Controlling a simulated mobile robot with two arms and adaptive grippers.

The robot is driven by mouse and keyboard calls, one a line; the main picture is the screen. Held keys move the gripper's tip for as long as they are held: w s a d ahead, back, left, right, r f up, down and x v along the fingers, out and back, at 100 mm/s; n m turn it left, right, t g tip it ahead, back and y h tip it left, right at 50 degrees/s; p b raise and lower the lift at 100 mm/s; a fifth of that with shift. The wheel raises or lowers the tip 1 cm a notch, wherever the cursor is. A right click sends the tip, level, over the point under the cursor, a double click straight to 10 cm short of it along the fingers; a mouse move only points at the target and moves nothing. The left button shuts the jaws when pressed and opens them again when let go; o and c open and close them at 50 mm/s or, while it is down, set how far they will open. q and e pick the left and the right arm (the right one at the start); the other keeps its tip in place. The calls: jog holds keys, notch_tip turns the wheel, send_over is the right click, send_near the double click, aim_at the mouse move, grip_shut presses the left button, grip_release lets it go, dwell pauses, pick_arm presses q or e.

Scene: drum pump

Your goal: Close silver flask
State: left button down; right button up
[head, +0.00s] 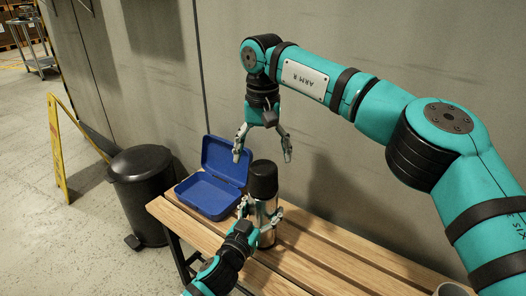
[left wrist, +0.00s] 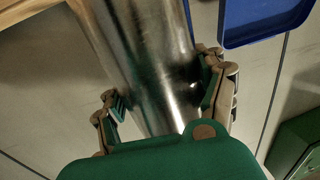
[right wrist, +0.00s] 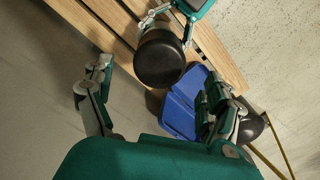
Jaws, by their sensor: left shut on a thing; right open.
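The silver flask (head: 267,236) stands upright on the bench with its black cap (head: 263,181) sitting on top. I cannot tell how tightly the cap is seated. My left gripper (head: 260,211) is shut around the flask's silver body, which fills the middle of the left wrist view (left wrist: 150,50) between the fingers (left wrist: 165,90). My right gripper (head: 262,149) is open and empty above the cap, fingers pointing down. In the right wrist view the cap (right wrist: 160,58) shows beyond and between the spread fingers (right wrist: 158,88).
An open blue box (head: 205,196) sits behind and left of the flask on the slatted wooden bench (head: 310,262). A black pedal bin (head: 142,185) and a yellow floor sign (head: 60,150) stand further left. A grey wall is close behind. A light round object (head: 452,289) is at the bench's right.

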aim_at(263, 180)
jog(key=n, duration=0.3)
dwell(0.4)
jog(key=shift+f, duration=3.95)
jog(key=shift+c, duration=0.2)
jog(key=c, duration=1.1)
